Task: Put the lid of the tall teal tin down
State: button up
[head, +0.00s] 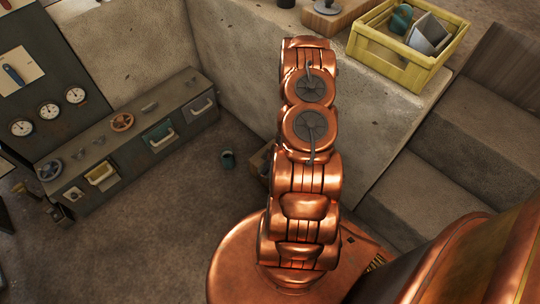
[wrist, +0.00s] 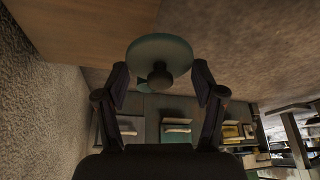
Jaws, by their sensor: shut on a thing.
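The teal lid (wrist: 160,50), a round disc with a dark knob, shows in the wrist view. My gripper (wrist: 161,76) is shut on it, with one dark finger on each side of the knob. In the head view my arm hides the gripper and the lid.
A long low cabinet (head: 140,137) with drawers and dials stands along the left. A yellow crate (head: 405,55) with a teal item and a grey container sits on the concrete ledge (head: 380,118). Concrete steps (head: 470,125) lie at right. The floor (head: 165,215) between cabinet and arm is mostly clear.

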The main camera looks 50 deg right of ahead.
jog(key=w+d, duration=0.1)
jog(key=d, duration=0.1)
jog(key=w+d, duration=0.2)
jog(key=d, duration=0.1)
jog(key=w+d, duration=0.2)
jog(key=d, duration=0.1)
jog(key=shift+w+f, duration=0.1)
jog(key=shift+f, duration=0.3)
jog(key=shift+a+f+b, duration=0.1)
jog(key=shift+f+b, duration=0.45)
jog(key=shift+f, duration=1.25)
jog(key=o, duration=0.8)
jog(key=shift+f, duration=0.1)
